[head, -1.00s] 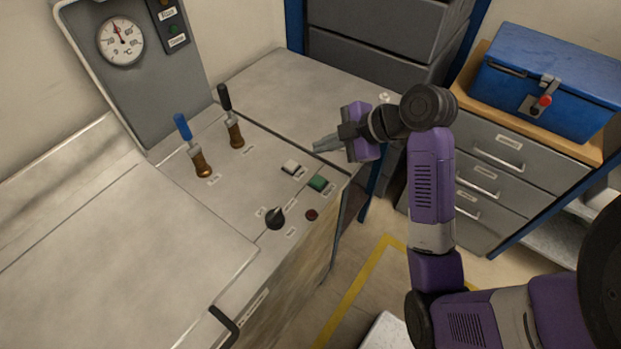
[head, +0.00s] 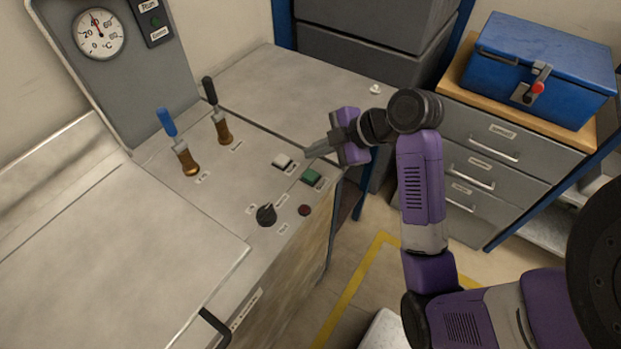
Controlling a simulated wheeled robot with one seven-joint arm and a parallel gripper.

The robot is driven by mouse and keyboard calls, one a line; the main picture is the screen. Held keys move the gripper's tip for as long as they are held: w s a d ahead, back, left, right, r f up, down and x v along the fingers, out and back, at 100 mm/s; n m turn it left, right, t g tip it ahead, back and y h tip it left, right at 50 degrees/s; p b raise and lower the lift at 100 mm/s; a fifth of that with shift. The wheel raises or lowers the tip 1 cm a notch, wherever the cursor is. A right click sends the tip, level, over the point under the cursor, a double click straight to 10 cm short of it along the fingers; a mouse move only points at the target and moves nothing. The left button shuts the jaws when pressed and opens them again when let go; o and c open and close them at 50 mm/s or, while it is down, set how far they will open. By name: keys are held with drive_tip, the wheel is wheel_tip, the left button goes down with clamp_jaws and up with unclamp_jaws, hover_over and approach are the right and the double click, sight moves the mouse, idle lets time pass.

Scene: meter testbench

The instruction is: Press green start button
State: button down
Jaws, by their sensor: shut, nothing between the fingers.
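My gripper (head: 309,154) is shut and empty. In the head view its fingertips appear just above the green button, pointing left. A gap shows between the fingers and the button in the picture; the exact height above the panel is hard to tell. The button's top is in plain view and nothing covers it.
Beside the button are a white button (head: 282,161), a black rotary knob (head: 266,214) and a small red button (head: 305,210). A blue-handled lever (head: 175,142) and a black-handled lever (head: 217,110) stand farther back. A blue toolbox (head: 541,68) sits on the drawer cabinet at right.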

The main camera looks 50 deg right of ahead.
sight(315, 176)
drive_tip(key=shift+f+b, duration=1.5)
drive_tip(key=shift+f, duration=0.9)
drive_tip(key=shift+f+b, duration=0.3)
drive_tip(key=shift+f, duration=0.1)
drive_tip(key=shift+f+b, duration=0.3)
drive_tip(key=shift+f, duration=0.1)
idle(0.6)
idle(0.4)
drive_tip(key=shift+r+p, duration=0.75)
drive_tip(key=shift+r, duration=0.1)
wheel_tip(315, 176, up, 5)
drive_tip(key=p, duration=0.4)
